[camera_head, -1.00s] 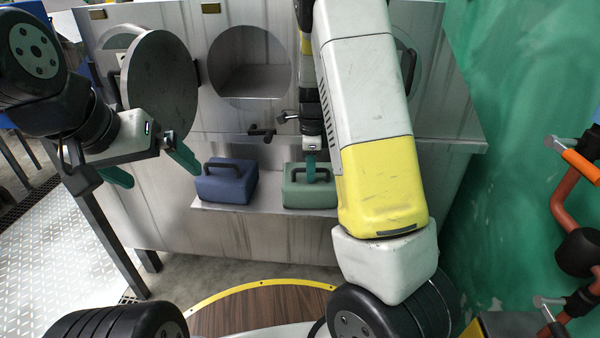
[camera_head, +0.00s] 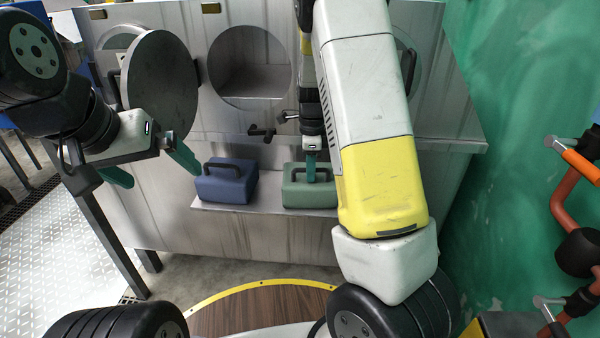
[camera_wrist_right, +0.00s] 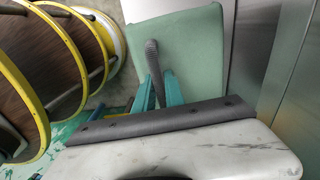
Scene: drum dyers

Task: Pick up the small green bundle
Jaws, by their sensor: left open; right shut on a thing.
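The small green bundle (camera_head: 308,192) is a pale green block with a dark handle on top. It sits on the metal shelf in the head view, and it fills the upper middle of the right wrist view (camera_wrist_right: 185,50). My right gripper (camera_head: 311,172) reaches down to it, its teal fingers shut on the dark handle (camera_wrist_right: 153,62). The fingers (camera_wrist_right: 158,92) partly hide the handle. My left gripper (camera_head: 155,168) is open and empty, left of the blue bundle and apart from it.
A blue bundle (camera_head: 225,182) with a dark handle sits left of the green one on the shelf (camera_head: 262,212). Behind stands a metal machine with an open round door (camera_head: 160,85) and a round opening (camera_head: 250,62). Red pipes (camera_head: 566,200) are at the far right.

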